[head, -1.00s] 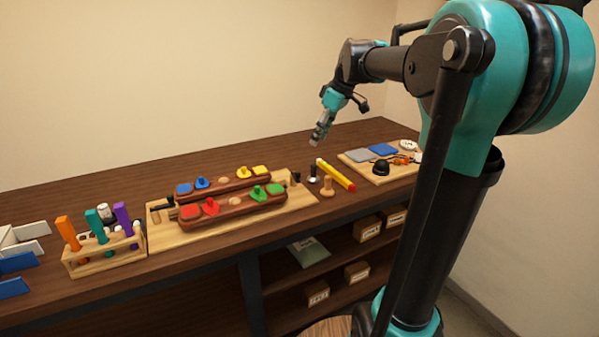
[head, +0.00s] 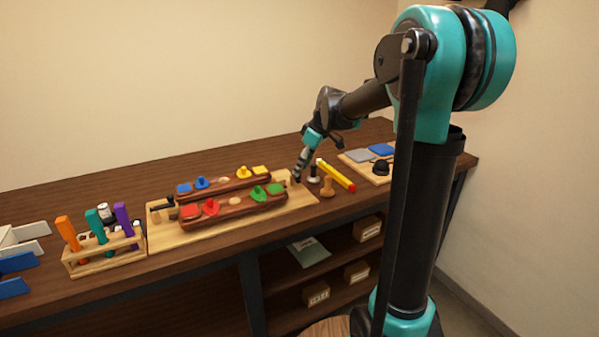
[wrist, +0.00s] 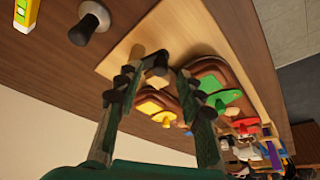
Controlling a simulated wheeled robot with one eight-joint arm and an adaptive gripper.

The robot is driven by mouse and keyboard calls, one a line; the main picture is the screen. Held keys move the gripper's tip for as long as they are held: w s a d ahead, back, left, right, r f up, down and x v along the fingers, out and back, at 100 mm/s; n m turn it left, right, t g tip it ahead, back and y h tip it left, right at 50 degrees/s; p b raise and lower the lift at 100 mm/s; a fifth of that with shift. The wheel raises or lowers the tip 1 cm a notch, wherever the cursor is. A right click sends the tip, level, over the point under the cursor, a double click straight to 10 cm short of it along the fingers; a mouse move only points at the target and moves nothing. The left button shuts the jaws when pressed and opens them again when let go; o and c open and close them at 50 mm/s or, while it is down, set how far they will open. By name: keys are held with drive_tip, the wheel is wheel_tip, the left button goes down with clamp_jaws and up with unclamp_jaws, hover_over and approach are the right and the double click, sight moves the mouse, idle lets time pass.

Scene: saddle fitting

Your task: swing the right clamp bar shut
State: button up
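The right clamp bar's dark end (wrist: 156,64) shows between my fingertips in the wrist view, at the right end of the light wooden board (head: 300,204). In the head view my gripper mostly hides it. My gripper (head: 297,177) is low over that end of the board. In the wrist view my gripper (wrist: 155,76) is open, with one finger on each side of the dark end; I cannot tell whether either touches it. Two brown wooden bars, a rear one (head: 225,188) and a front one (head: 232,206), lie on the board with coloured knobbed pieces. A dark left clamp (head: 163,204) is at the board's other end.
A tool rack (head: 105,254) is at the left. A tray (head: 366,168) lies farther right.

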drive_tip(key=shift+x, duration=1.3)
drive_tip(key=shift+c, duration=0.3)
clamp_jaws()
